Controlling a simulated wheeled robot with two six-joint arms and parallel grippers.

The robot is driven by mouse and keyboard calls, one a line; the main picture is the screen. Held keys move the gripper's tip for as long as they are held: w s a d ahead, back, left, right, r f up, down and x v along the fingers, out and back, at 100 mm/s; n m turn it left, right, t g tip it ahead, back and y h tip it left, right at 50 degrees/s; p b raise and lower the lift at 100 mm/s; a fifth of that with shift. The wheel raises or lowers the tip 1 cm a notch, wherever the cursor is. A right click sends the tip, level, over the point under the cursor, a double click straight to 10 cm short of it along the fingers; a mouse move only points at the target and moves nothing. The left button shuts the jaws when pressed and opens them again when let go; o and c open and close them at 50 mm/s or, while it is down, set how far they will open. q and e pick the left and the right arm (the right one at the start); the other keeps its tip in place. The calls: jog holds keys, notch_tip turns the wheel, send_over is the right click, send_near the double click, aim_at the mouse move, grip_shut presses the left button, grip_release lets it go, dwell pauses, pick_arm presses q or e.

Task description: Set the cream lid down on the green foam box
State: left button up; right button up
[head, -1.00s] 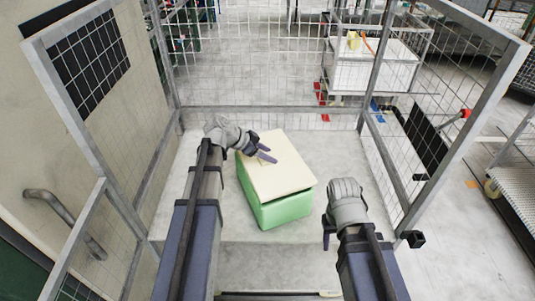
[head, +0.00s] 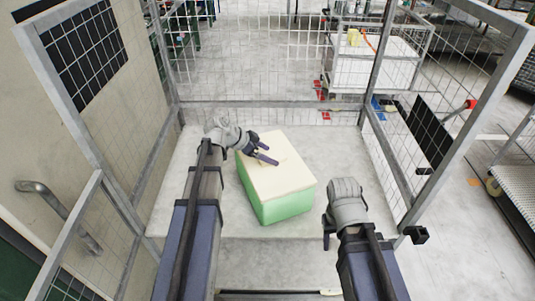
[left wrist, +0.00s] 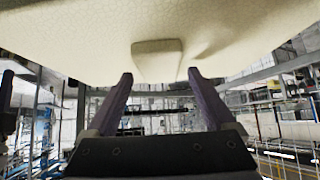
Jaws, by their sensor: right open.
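The cream lid (head: 283,181) lies flat on the green foam box (head: 286,208) and covers its top, with the edges looking roughly lined up. My left gripper (head: 268,154) is over the far left part of the lid with its two fingers spread. In the left wrist view, the lid (left wrist: 80,35) fills the top, and its small raised handle (left wrist: 156,62) shows between the open fingertips (left wrist: 160,78), with a gap on each side. My right gripper (head: 328,241) hangs empty to the right of the box, apart from it; it is open.
The box stands on a pale platform (head: 180,205) inside a cage with wire mesh walls (head: 260,70) at the back and sides. Grey posts (head: 388,160) flank it. The platform is clear on both sides of the box.

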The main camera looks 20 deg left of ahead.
pick_arm(q)
jog(key=shift+o, duration=0.4)
jog(key=shift+s+a+r+p, duration=0.2)
jog(key=shift+a+r+p, duration=0.05)
jog(key=shift+r+p, duration=0.25)
jog(key=p+v, duration=0.4)
jog(key=v, duration=0.2)
jog(key=shift+s+a+r+p, duration=0.2)
jog(key=shift+s+a+p, duration=0.05)
jog(key=shift+p, duration=0.05)
jog(key=shift+f, duration=0.1)
